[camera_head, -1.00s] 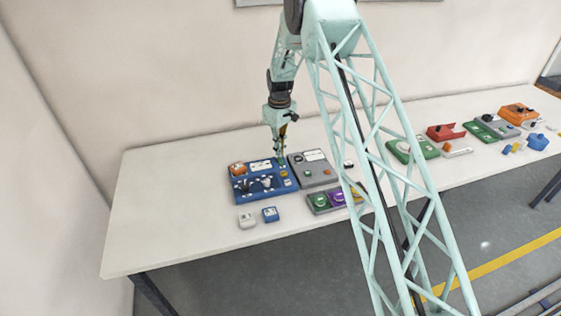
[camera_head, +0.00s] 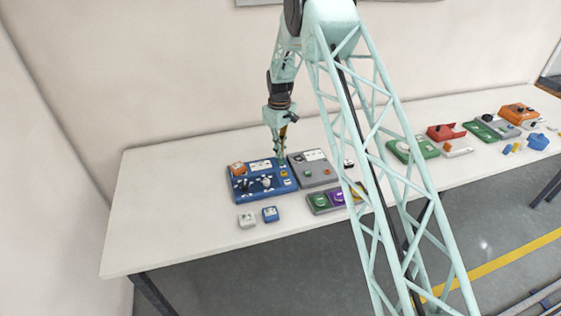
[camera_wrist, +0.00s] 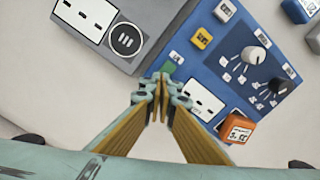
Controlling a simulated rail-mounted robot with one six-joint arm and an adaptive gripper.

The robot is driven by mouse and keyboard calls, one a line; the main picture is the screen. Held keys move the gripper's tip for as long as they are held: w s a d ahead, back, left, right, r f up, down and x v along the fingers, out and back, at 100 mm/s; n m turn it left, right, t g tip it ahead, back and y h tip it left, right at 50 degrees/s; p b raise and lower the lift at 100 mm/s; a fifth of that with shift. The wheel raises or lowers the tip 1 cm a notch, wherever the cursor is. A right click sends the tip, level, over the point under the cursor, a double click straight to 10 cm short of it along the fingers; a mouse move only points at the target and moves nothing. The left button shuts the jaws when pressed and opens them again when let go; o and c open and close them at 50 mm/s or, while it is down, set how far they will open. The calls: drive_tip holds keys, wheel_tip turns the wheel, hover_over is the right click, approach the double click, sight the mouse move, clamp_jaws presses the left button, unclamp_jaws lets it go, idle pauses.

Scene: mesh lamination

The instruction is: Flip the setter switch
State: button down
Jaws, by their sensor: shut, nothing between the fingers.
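A blue control panel (camera_head: 284,187) lies on the table; it also shows in the wrist view (camera_wrist: 215,72). It carries a white knob (camera_wrist: 256,55), a black knob (camera_wrist: 281,87), an orange block (camera_wrist: 237,128), a yellow button (camera_wrist: 201,38) and white labels. I cannot tell which control is the setter switch. My gripper (camera_head: 281,160) points down over the panel's far right corner. In the wrist view my gripper (camera_wrist: 160,86) is shut and empty, its tips beside a small green piece (camera_wrist: 167,67) at the panel's edge. Contact cannot be judged.
A grey panel (camera_head: 323,178) stands close to the right of the blue one. More devices, including a green panel (camera_head: 431,151), stand farther right. The table's left side is clear.

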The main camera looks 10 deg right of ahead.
drive_tip(key=shift+f+b, duration=0.4)
drive_tip(key=shift+f, duration=0.4)
idle(0.9)
drive_tip(key=shift+r, duration=0.1)
drive_tip(key=shift+r+p, duration=0.8)
drive_tip(key=shift+r, duration=2.65)
